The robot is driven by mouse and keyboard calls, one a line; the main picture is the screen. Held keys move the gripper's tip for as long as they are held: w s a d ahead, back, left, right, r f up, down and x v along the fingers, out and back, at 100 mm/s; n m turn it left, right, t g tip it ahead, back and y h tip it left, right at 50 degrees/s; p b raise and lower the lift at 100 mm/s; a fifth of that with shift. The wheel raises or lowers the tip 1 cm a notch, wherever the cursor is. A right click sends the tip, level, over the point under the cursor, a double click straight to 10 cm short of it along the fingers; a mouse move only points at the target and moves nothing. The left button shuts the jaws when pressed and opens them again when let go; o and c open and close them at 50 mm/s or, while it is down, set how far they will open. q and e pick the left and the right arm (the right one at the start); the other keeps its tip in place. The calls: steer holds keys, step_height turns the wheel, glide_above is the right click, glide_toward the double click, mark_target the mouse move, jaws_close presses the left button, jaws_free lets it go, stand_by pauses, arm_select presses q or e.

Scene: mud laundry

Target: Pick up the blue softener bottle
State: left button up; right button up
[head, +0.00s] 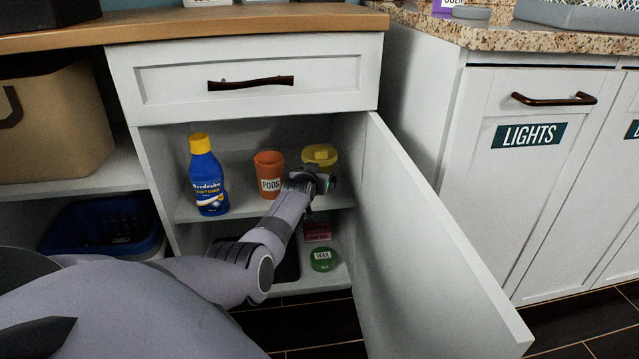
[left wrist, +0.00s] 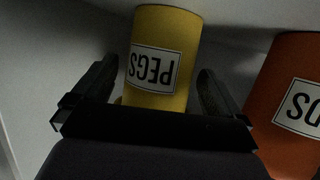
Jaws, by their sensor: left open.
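The blue softener bottle (head: 207,180) with a yellow cap stands upright on the cabinet's upper shelf, at the left in the head view. My left gripper (head: 322,181) is at the right side of that shelf, well to the right of the bottle. In the left wrist view the left gripper (left wrist: 156,75) is open, with a yellow PEGS container (left wrist: 165,45) between or just beyond its fingers. I cannot tell whether they touch it. The bottle does not show in the left wrist view. My right gripper is not in view.
An orange PODS container (head: 268,172) stands between the bottle and my gripper; it also shows in the wrist view (left wrist: 290,110). The open cabinet door (head: 430,235) bounds the right side. A green WAX tin (head: 323,259) and a pink box (head: 317,232) sit below.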

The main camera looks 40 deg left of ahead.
arm_select(q)
steer(key=shift+w+a, duration=0.2)
steer(key=c, duration=1)
